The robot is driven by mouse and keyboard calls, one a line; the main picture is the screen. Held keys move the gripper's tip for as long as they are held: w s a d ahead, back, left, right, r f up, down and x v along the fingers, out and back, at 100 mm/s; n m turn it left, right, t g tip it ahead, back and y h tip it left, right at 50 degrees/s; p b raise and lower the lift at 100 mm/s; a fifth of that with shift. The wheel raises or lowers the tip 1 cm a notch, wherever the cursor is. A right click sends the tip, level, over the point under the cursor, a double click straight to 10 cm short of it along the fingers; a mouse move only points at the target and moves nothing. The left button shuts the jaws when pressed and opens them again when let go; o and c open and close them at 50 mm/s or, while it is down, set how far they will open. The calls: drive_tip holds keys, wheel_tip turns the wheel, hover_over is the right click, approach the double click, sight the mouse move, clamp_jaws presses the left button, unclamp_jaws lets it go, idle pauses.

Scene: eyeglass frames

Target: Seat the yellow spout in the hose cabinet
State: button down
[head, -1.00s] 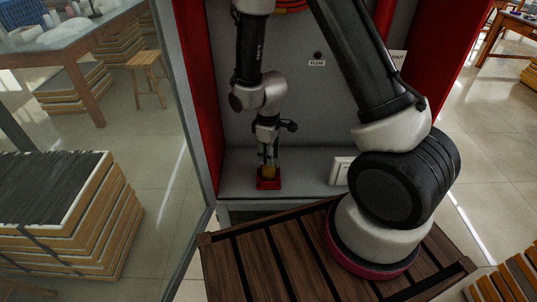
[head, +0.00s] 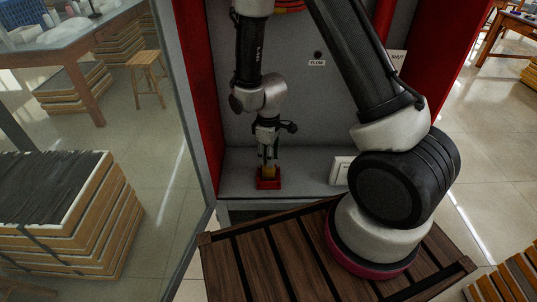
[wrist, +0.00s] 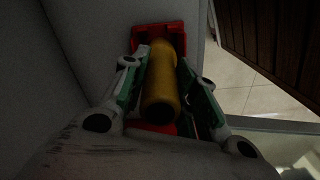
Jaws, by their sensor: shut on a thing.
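The yellow spout (wrist: 163,80) is a cylinder held between the two fingers of my gripper (wrist: 165,95) in the wrist view. In the head view the spout (head: 268,171) shows small and upright below my gripper (head: 267,156). Its lower end is at a red holder (head: 268,184) on the grey shelf of the hose cabinet (head: 300,172). The red holder (wrist: 148,31) also shows around the spout's far end in the wrist view. My gripper is shut on the spout. How deep the spout sits in the holder is hidden.
A white box-like piece (head: 341,170) stands on the shelf to the right. A label reading FLOW (head: 317,63) is on the back panel. Red side walls (head: 204,90) flank the cabinet. A dark slatted wooden platform (head: 250,265) lies in front, under my arm's base.

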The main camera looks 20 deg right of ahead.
drive_tip(key=c, duration=1)
unclamp_jaws()
drive_tip(key=shift+c, duration=0.2)
drive_tip(key=shift+r, duration=3.5)
